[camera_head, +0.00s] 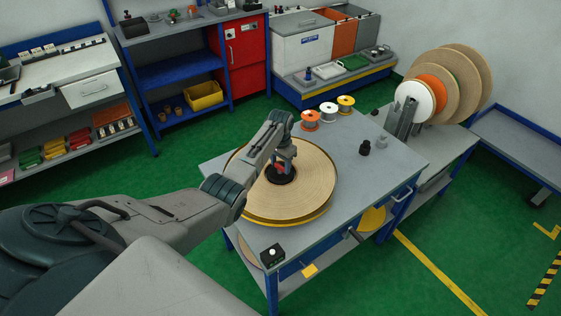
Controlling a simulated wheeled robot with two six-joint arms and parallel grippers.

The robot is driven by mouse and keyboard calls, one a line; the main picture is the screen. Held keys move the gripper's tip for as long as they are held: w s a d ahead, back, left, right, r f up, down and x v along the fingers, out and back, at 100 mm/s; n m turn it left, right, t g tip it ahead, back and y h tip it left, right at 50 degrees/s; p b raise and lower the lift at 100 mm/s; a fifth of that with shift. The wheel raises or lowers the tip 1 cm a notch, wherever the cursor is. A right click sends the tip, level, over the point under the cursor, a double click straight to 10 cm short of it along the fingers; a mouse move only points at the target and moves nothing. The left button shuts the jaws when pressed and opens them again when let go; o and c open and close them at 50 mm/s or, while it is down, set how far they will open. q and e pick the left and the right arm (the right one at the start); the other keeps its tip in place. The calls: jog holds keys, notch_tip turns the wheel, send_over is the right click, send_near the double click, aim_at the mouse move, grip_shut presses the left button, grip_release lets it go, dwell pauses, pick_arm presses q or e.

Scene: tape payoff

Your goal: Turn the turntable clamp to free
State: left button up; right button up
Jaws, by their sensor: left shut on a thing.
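My left arm comes in from the left and reaches over the large tan reel (315,185) on the grey worktable (390,160). My left gripper (281,168) points down at the black hub in the reel's middle and is shut on the small red turntable clamp (279,169) there. The gripper hides most of the clamp, so its turned position is hard to tell. The turntable under the reel is largely hidden. My right gripper is not in view.
Small orange, white and yellow spools (328,112) stand at the table's back edge. A black knob-like part (365,147) stands at the right. A black box with a white button (272,256) sits at the front corner. Large upright reels (465,85) stand behind at the right.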

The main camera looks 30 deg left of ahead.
pick_arm(q)
jog(key=n+p, duration=0.1)
jog(key=n, duration=0.2)
jog(key=shift+r+n+p, duration=0.2)
jog(key=shift+n+p, duration=0.15)
jog(key=shift+n, duration=0.05)
jog(key=n+p, duration=0.1)
jog(key=n, duration=0.2)
jog(key=shift+n, duration=0.3)
jog(key=n+p, duration=0.1)
jog(key=n, duration=0.3)
jog(key=shift+f+n+p, duration=0.1)
jog(key=shift+n+p, duration=0.45)
jog(key=shift+n, duration=1.25)
jog(key=o, duration=1)
